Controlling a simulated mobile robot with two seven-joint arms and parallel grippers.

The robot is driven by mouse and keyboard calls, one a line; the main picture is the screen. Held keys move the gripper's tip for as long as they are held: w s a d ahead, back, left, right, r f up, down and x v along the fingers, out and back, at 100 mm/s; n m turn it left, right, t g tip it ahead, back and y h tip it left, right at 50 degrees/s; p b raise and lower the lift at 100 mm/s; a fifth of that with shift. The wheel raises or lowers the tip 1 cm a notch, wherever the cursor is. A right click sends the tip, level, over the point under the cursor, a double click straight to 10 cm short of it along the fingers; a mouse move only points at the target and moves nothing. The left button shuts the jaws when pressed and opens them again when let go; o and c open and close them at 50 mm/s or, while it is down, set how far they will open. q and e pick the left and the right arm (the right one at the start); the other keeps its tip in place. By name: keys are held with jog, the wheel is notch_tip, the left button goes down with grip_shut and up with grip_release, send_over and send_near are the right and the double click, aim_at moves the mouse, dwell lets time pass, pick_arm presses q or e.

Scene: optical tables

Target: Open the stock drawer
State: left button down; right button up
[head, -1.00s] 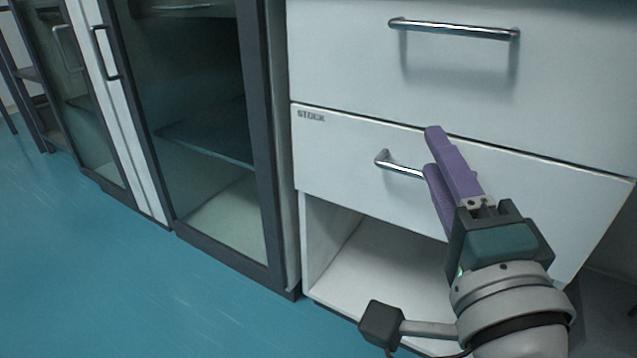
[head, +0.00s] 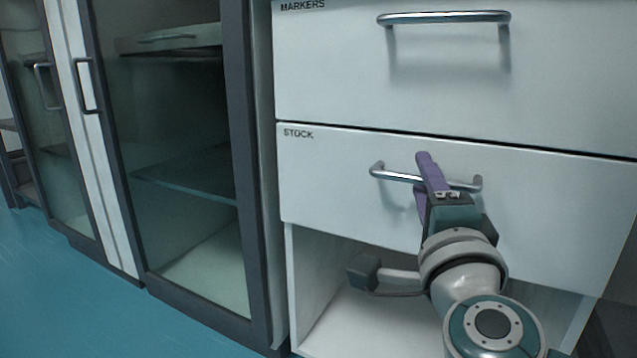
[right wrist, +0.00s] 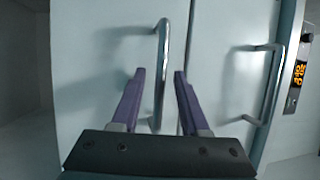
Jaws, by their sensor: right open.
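The stock drawer (head: 330,180) is a white front labelled STOCK, below the markers drawer, and it looks closed. Its metal bar handle (head: 395,175) runs across the front; in the right wrist view the handle (right wrist: 161,75) stands upright in the picture. My right gripper (head: 424,178) has purple fingers and is at the handle in the head view. In the right wrist view the open fingers (right wrist: 158,85) lie one on each side of the bar, with gaps to both. Its middle is partly hidden by a finger in the head view. My left gripper is not in view.
The markers drawer (head: 450,75), with its own handle (head: 445,17), is directly above. An open white compartment (head: 345,315) lies below. Glass-door cabinets (head: 185,150) stand to the left. Blue floor (head: 40,270) is clear at lower left.

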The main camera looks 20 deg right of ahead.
jog(key=shift+w+d, duration=0.15)
jog(key=shift+w, duration=0.15)
grip_shut()
dwell(1.3)
